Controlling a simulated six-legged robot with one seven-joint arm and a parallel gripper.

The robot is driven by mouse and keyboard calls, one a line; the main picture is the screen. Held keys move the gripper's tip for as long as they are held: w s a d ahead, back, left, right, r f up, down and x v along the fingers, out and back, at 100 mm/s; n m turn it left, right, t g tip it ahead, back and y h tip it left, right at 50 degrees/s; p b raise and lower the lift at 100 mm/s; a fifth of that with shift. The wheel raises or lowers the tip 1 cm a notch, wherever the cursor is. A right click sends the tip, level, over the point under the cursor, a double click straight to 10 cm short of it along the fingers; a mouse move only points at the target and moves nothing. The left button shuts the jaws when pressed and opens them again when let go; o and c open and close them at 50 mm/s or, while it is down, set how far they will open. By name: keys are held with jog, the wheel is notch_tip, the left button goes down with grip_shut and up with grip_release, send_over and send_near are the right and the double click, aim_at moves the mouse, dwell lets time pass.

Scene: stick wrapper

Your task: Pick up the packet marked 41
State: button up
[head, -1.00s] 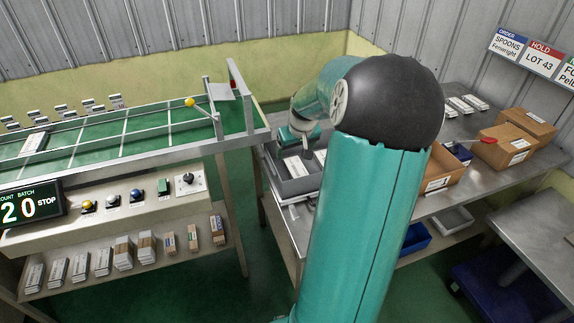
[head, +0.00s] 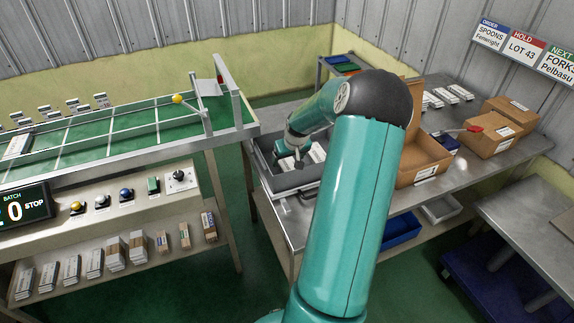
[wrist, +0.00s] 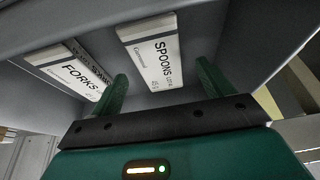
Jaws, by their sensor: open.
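In the wrist view two white packets lie in a grey tray (wrist: 210,25). One is labelled SPOONS (wrist: 150,48); the other is labelled FORKS (wrist: 68,72). Their small lot numbers are too blurred to read surely, so I cannot tell which is marked 41. My gripper (wrist: 162,72) is open and empty, its green fingers either side of the lower end of the SPOONS packet. The left finger overlaps the FORKS packet's edge in the picture. In the head view my gripper (head: 299,160) reaches down into the tray (head: 268,180), partly covering the packets.
The green-belted conveyor (head: 95,128) and its rail stand left of the tray. An open cardboard box (head: 425,158) is right of my arm. Closed boxes (head: 490,135) and white packets stand farther right on the metal bench. Tray walls surround my gripper closely.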

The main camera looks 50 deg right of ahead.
aim_at(287, 164)
jog(key=shift+x, duration=1.3)
jog(key=c, duration=1.1)
